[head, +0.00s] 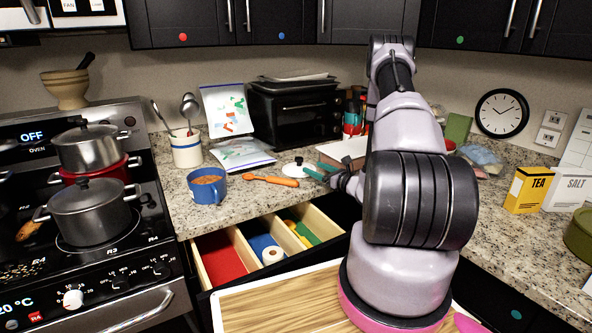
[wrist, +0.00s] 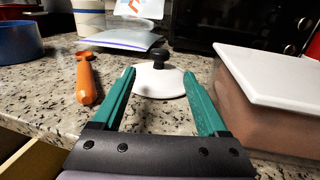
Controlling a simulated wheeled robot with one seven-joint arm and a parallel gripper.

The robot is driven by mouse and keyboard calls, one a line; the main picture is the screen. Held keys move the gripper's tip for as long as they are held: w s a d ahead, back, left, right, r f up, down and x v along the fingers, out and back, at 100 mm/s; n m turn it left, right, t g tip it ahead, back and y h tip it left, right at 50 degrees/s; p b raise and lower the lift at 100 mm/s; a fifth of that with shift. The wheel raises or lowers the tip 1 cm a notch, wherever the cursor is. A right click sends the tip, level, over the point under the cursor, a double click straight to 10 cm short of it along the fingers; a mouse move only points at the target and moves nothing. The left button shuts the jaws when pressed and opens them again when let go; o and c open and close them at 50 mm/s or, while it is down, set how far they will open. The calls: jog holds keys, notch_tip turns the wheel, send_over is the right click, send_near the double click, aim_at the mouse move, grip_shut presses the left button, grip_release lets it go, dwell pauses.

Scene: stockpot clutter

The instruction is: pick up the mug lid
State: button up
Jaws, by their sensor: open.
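The mug lid (head: 297,169) is a white disc with a black knob, lying flat on the granite counter. In the wrist view the lid (wrist: 160,83) is straight ahead, with its knob up. My gripper (head: 312,168) has teal fingers and is open, just right of the lid in the head view. In the wrist view my gripper (wrist: 160,75) has its fingers spread to either side of the lid, which appears between and beyond the tips. I cannot tell whether a finger touches it. The blue mug (head: 205,191), filled with something brown, stands further left.
An orange-handled utensil (head: 272,181) lies left of the lid. A brown box with a white top (wrist: 270,90) stands close right of my fingers. A clear bag (head: 240,153) and a black toaster oven (head: 297,112) are behind. An open drawer (head: 318,213) juts out below the counter.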

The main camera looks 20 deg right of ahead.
aim_at(299, 160)
jog(key=x, duration=0.9)
jog(key=shift+r, duration=0.1)
grip_shut()
jog(key=shift+r, duration=0.1)
